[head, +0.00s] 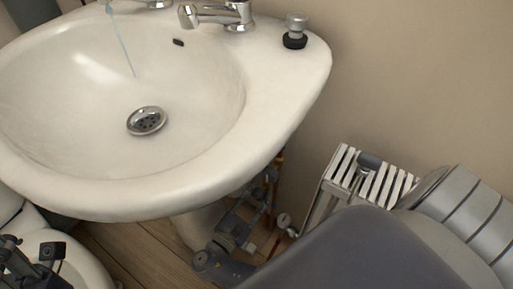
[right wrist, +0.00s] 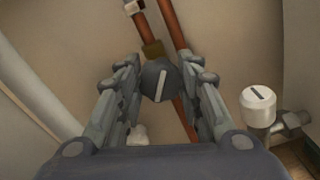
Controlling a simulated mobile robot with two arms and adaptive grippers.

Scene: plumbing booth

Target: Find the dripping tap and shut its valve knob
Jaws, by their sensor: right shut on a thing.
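In the head view a thin stream of water (head: 122,45) falls into the white basin (head: 290,105) from the left tap, which is mostly cut off by the top edge. The right chrome tap (head: 218,14) shows no water. My right gripper (head: 253,205) is under the basin, beside the pipes. In the right wrist view its fingers are shut on a dark round valve knob (right wrist: 160,82) with a pale line across its face, in front of a copper pipe (right wrist: 172,22). My left gripper (head: 38,262) is at the lower left, partly cut off; its jaw state is unclear.
A white valve knob (right wrist: 258,104) stands right of the gripped knob in the right wrist view. A pale pipe (right wrist: 35,85) runs along the left in the wrist view. A chrome-topped item (head: 296,27) sits on the basin's rim.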

